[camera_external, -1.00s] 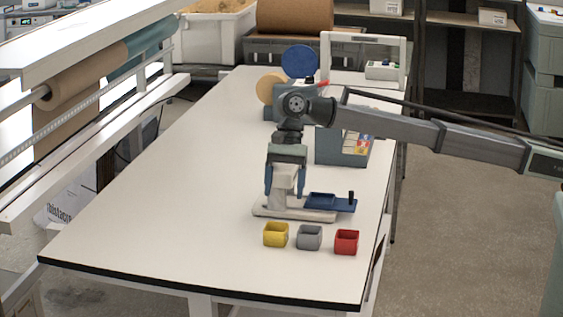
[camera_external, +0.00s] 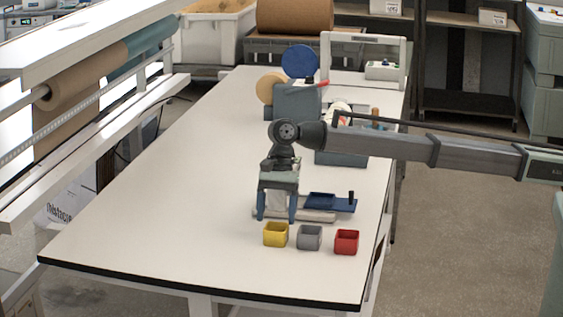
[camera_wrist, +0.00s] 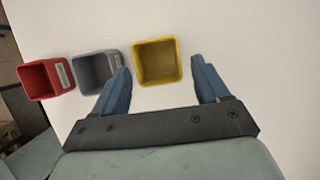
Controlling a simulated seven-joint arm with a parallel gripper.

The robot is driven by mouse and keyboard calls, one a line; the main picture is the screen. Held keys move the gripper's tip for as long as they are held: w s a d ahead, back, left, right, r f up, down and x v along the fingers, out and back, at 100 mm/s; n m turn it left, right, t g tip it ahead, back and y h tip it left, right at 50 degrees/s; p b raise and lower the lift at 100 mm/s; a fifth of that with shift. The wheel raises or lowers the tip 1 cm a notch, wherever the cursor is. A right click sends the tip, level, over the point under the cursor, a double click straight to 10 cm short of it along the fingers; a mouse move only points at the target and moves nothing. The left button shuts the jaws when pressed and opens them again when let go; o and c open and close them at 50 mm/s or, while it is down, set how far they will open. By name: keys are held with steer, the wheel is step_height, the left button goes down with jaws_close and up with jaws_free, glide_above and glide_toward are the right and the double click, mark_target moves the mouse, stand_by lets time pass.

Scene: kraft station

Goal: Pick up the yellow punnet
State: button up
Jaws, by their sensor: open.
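The yellow punnet (camera_external: 275,234) is a small open-topped square box, upright on the white table at the left end of a row of three. It looks empty in the wrist view (camera_wrist: 158,62). My gripper (camera_external: 276,219) is open with its blue fingers pointing down, close to the yellow punnet in the external view. In the wrist view the yellow punnet shows ahead of and between the two fingertips (camera_wrist: 161,68). Nothing is held between the fingers. I cannot tell the exact height of the fingertips above the punnet.
A grey punnet (camera_external: 309,237) stands beside the yellow one, and a red punnet (camera_external: 346,242) stands farther right. A scale-like device with a blue tray (camera_external: 331,203) is behind them. The white table (camera_external: 165,220) is clear to the left.

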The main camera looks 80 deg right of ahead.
mark_target(276, 230)
steer(key=x, duration=0.5)
steer(key=shift+s, duration=0.15)
steer(key=shift+d, duration=0.1)
steer(key=c, duration=0.7)
step_height(276, 230, up, 9)
steer(key=d, duration=0.1)
steer(key=s+d, duration=0.2)
steer(key=d, duration=0.4)
steer(key=s+d, duration=0.3)
steer(key=d, duration=0.3)
steer(key=s+d+r, duration=0.1)
steer(key=s+d, duration=0.2)
steer(key=d, duration=0.3)
steer(key=shift+d, duration=0.1)
